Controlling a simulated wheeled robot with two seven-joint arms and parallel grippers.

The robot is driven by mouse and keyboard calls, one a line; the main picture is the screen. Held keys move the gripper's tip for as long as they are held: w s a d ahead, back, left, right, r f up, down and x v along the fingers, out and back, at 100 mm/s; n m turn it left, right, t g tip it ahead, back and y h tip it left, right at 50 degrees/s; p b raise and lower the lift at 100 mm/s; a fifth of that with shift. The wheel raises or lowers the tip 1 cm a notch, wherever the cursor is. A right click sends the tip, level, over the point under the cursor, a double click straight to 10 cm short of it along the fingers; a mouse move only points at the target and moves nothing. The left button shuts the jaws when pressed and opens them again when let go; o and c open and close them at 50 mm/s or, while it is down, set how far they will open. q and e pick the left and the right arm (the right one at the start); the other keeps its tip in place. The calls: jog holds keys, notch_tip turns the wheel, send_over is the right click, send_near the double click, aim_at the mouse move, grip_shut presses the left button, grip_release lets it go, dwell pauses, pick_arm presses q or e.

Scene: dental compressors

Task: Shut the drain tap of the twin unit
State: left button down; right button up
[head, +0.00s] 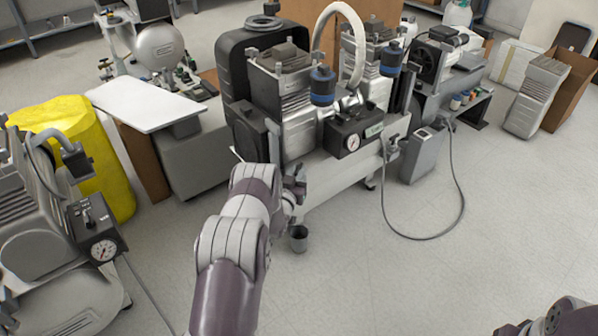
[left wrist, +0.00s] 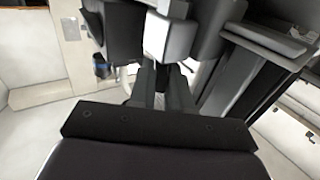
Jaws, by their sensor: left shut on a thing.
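My left gripper (head: 294,188) is at the near left end of the tank, low down. It is shut on a small part there, apparently the drain tap, which the gripper hides almost wholly. In the left wrist view the fingers (left wrist: 163,84) are close together below dark and grey machine parts. I cannot tell the tap's angle.
Another compressor (head: 50,235) is at the left, near a yellow bag (head: 85,150). A grey box (head: 424,155) with a looping hose (head: 461,190) is right of the unit. The front floor is clear.

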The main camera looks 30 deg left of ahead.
pick_arm(q)
jog(key=m+h+b, duration=0.1)
jog(key=h, duration=0.1)
jog(key=a+m+h+b, duration=0.1)
jog(key=m+h, duration=0.1)
jog(key=h, duration=0.1)
jog(key=shift+f+m+h, duration=0.2)
jog(key=shift+m+h, duration=0.1)
jog(key=m+h+b, duration=0.2)
jog(key=h, duration=0.1)
jog(key=shift+h+b, duration=0.3)
jog(key=shift+h, duration=0.1)
jog(key=shift+w+r+m+g+h+b, duration=0.1)
jog(key=shift+r+m+g+h+b, duration=0.1)
jog(key=shift+m+g+h+b, duration=0.3)
jog(key=shift+r, duration=0.1)
jog(key=c, duration=1.2)
grip_release()
jog(key=shift+o, duration=0.2)
jog(key=shift+m, duration=0.3)
